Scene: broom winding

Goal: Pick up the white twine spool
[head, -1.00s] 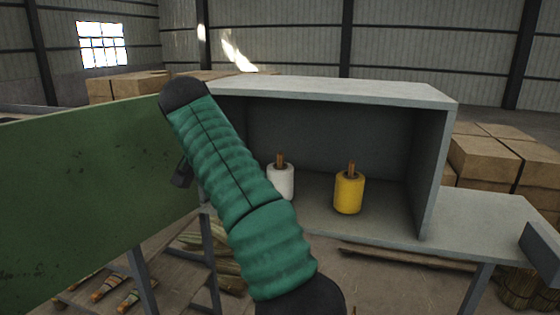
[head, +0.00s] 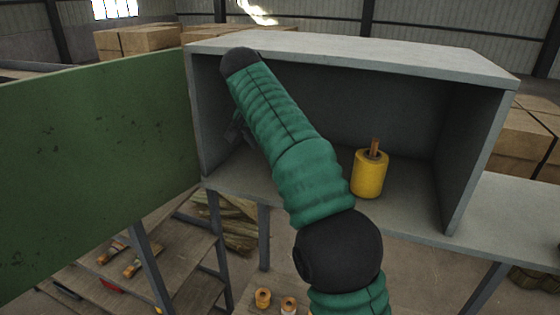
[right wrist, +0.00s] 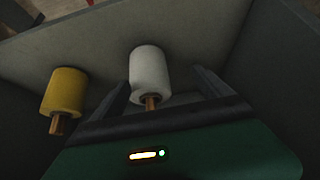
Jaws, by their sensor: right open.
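The white twine spool (right wrist: 150,68) has a wooden peg and stands inside the grey open-fronted cabinet (head: 350,57). In the head view my arm hides it. My right gripper (right wrist: 160,77) is open, its two dark fingers on either side of the white spool. The left finger is close to the spool and a wider gap shows on the right; I cannot tell whether either touches. In the head view a dark part of this gripper (head: 238,132) shows inside the cabinet's left side. My left gripper is not in view.
A yellow spool (head: 369,173) with a wooden peg stands to the right in the cabinet, left of the white one in the wrist view (right wrist: 65,92). A green panel (head: 95,170) stands at left. Small spools (head: 263,298) sit low in front. Cardboard boxes (head: 137,39) are behind.

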